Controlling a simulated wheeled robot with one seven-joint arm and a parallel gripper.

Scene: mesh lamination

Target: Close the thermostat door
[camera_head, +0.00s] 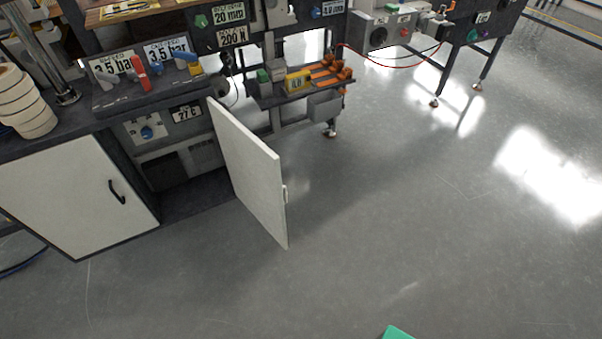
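The thermostat door (250,175) is a white panel standing wide open. It juts out from the right side of the cabinet opening over the floor, and its handle (285,194) shows at its outer edge. Behind it in the open compartment are a grey unit with a blue knob (147,132), a "27 °C" label (187,114) and dark grilles (203,152). The door hides the right part of the compartment. My gripper is not in view.
A shut white door (75,190) with a black handle is left of the opening. White rolls (27,105) stand on the counter. A low shelf with orange parts (328,72) is behind the open door. Grey floor (430,220) is clear at right. An unclear green corner (397,333) shows at the bottom.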

